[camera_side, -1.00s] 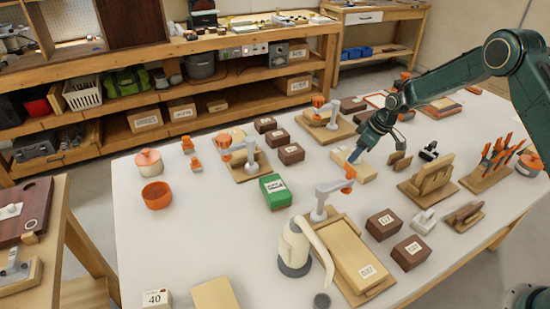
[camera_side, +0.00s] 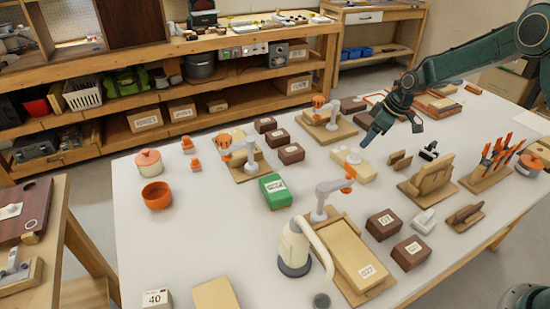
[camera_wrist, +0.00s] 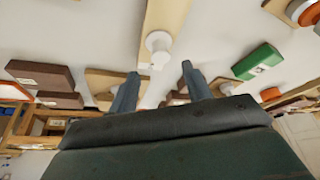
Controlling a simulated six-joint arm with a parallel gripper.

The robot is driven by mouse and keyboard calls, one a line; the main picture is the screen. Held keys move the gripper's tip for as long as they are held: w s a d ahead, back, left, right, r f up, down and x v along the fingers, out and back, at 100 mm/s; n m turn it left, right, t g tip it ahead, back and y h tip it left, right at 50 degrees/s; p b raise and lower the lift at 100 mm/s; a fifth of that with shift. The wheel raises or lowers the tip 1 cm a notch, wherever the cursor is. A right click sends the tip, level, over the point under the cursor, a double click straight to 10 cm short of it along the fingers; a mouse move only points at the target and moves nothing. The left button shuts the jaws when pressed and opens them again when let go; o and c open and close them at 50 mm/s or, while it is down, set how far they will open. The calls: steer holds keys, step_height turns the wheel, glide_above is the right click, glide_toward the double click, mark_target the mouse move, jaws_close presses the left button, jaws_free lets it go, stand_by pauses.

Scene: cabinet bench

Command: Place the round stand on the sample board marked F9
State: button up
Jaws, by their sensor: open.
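A small white round stand (camera_side: 353,158) sits on a pale wooden sample board (camera_side: 367,175) near the middle of the table. In the wrist view the stand (camera_wrist: 158,46) shows as a white disc with a short knob, on the near end of the long board (camera_wrist: 168,14). No F9 mark is readable on this board. My gripper (camera_side: 367,141) is above and just behind the stand, apart from it. In the wrist view its two fingers (camera_wrist: 160,82) are spread, with nothing between them, and the stand lies beyond their tips.
A green box (camera_side: 275,191) lies left of the board. A grey arm with an orange tip (camera_side: 335,187) stands in front, and brown boxes (camera_side: 290,154) lie to the left behind. A wooden holder (camera_side: 428,180) stands to the right. Bare table surrounds the orange bowl (camera_side: 157,195).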

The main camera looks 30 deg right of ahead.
steer(key=shift+v, duration=2.65)
steer(key=s+a+r+m+h, duration=0.1)
steer(key=s+a+r, duration=0.3)
steer(key=s+r, duration=0.45)
steer(key=s+a+r+m+h, duration=0.1)
steer(key=s+a+r+m, duration=0.15)
steer(key=s+r, duration=0.6)
steer(key=s+a+m+t, duration=0.1)
steer(key=s+a+m, duration=0.1)
steer(key=s, duration=1.8)
steer(key=shift+s+a+r+m+t, duration=0.25)
steer(key=shift+s+a+m+t, duration=0.15)
steer(key=shift+a, duration=0.25)
